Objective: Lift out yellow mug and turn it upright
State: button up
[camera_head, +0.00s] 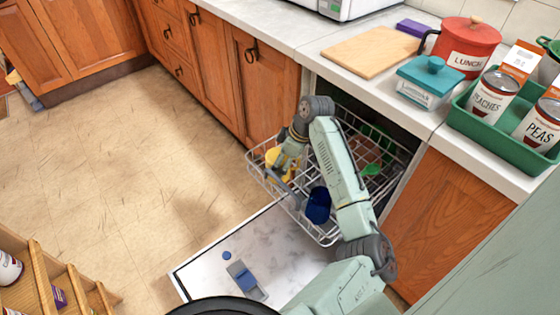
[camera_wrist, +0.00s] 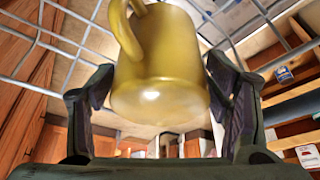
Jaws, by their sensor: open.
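The yellow mug (camera_head: 272,157) is in the outer left end of the pulled-out wire dish rack (camera_head: 328,238), partly hidden by my gripper (camera_head: 283,168). In the wrist view the mug (camera_wrist: 172,50) fills the middle, its closed base toward my palm and its handle at upper left. My gripper (camera_wrist: 160,88) is open there, with one finger on each side of the mug. A gap shows beside the left finger; the right finger is close to the mug's wall, and I cannot tell if it touches. The mug's mouth is hidden.
A dark blue mug (camera_head: 318,205) stands in the rack near my forearm. Green and brown dishes (camera_head: 368,152) are further back. The open dishwasher door (camera_head: 225,245) lies below. The counter has a bare stretch left of the cutting board (camera_head: 370,52). Rack wires (camera_wrist: 40,45) surround the mug.

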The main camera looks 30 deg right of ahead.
jog(key=c, duration=1.1)
